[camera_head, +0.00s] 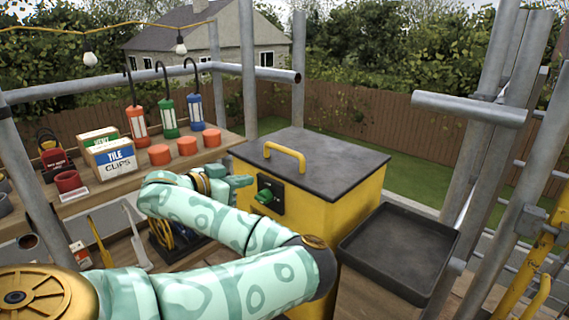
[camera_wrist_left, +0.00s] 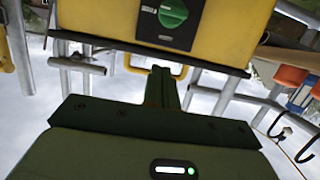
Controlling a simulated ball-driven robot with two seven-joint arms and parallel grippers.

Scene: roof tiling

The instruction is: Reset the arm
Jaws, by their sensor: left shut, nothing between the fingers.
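My left arm, pale green with darker patterns, reaches in from the lower left in the head view and bends back toward the box. My left gripper (camera_head: 244,181) is shut and empty, close to the front of the yellow box (camera_head: 330,215). The box has a dark lid with a yellow handle (camera_head: 286,156) and a green knob (camera_head: 264,197) on a black plate. In the left wrist view the shut fingers (camera_wrist_left: 162,88) point toward the box, and the knob (camera_wrist_left: 173,12) shows upside down at the top edge, apart from the fingers. My right gripper is not in view.
A black tray (camera_head: 401,250) lies right of the box. The shelf at left holds tile clips boxes (camera_head: 113,159), orange cups (camera_head: 187,146) and red, green and blue lanterns (camera_head: 168,118). Scaffold poles (camera_head: 470,109) stand at the right. My arm crosses in front of the lower shelf.

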